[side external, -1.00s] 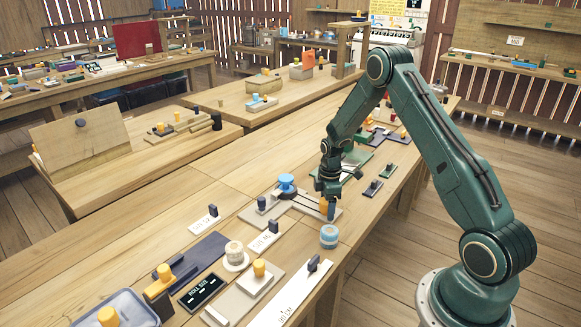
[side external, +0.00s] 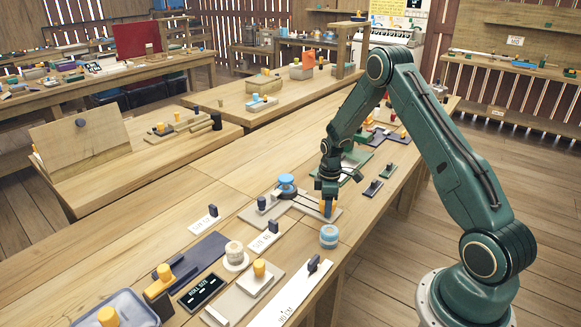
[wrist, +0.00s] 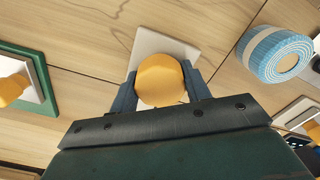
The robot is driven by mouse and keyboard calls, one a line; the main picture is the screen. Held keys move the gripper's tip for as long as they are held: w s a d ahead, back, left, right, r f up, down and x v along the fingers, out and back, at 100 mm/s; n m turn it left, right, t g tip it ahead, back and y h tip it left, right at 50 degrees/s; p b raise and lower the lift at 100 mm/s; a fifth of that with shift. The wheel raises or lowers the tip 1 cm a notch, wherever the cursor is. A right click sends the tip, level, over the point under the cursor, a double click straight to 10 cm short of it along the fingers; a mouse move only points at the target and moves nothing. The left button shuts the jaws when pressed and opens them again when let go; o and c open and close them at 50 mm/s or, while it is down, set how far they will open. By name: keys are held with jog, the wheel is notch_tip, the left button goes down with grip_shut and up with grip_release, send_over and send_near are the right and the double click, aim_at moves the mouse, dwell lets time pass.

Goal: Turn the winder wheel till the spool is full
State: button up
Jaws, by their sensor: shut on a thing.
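The winder is a grey board (side external: 262,221) on the long bench in the side view. A blue spool-like part (side external: 287,184) stands at its far left, and dark strips run from there toward my gripper. My gripper (side external: 327,207) points down at the board's right end and is shut on an orange-yellow knob. In the wrist view the round knob (wrist: 160,80) sits between my two blue-grey fingers, above a pale grey plate (wrist: 157,42). My gripper hides the knob's lower part and whatever it is fixed to. I cannot tell how full the spool is.
A blue tape roll (side external: 329,237) stands just in front of the winder, close to my gripper; it also shows in the wrist view (wrist: 274,55). Labelled plates, a white roll (side external: 235,255) and a dark display (side external: 202,291) lie nearer. Bare wood is behind the winder.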

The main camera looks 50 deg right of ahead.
jog(key=m, duration=1.9)
jog(key=shift+m, duration=0.3)
dwell(0.3)
jog(key=o, duration=1)
jog(key=shift+c, duration=0.2)
jog(key=shift+r, duration=0.1)
